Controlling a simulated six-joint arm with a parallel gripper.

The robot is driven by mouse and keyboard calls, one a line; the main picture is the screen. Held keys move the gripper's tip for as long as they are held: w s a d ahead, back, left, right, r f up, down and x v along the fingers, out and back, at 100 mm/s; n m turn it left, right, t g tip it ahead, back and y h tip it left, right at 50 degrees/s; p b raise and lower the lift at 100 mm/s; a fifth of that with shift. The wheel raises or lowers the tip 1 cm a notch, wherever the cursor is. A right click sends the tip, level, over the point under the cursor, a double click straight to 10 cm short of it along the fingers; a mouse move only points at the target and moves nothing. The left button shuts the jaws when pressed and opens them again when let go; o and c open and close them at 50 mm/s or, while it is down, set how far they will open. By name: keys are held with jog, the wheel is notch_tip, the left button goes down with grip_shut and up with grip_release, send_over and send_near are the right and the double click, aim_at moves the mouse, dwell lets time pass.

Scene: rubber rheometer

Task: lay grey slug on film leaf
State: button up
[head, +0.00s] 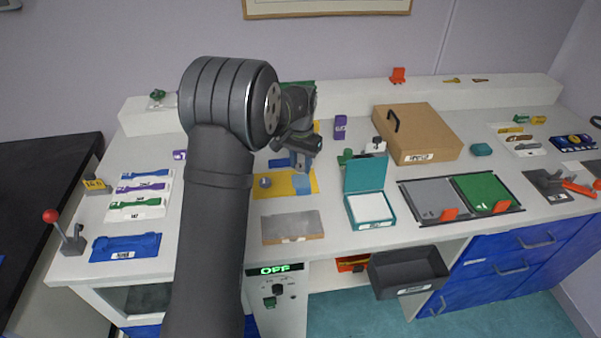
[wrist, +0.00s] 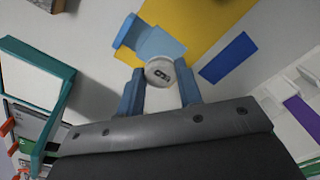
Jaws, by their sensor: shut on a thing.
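My gripper (wrist: 160,85) is shut on the grey slug (wrist: 158,72), a small round piece with a pale marked face, held between the two blue fingertips. In the head view my gripper (head: 301,163) is above the back right part of the yellow mat, and the slug cannot be made out there. The light blue film leaf (head: 302,184) lies on the right part of the mat. In the wrist view the film leaf (wrist: 158,44) shows just beyond the slug, partly covered by it, with a raised-looking flap at its left. The gap between slug and leaf is unclear.
The yellow mat (head: 285,193) also bears a small round greyish piece (head: 265,182) at its left. A dark blue strip (wrist: 228,57) lies beside the mat. An open teal box (head: 370,208) stands to the right, and a grey plate (head: 292,227) lies in front.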

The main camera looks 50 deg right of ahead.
aim_at(300, 166)
jog(key=shift+f, duration=2)
jog(key=shift+f, duration=0.1)
jog(key=o, duration=0.9)
jog(key=shift+o, duration=0.2)
notch_tip(300, 166, up, 12)
jog(key=shift+r, duration=0.15)
notch_tip(300, 166, down, 12)
jog(key=shift+f, duration=0.2)
jog(key=shift+r, duration=1.9)
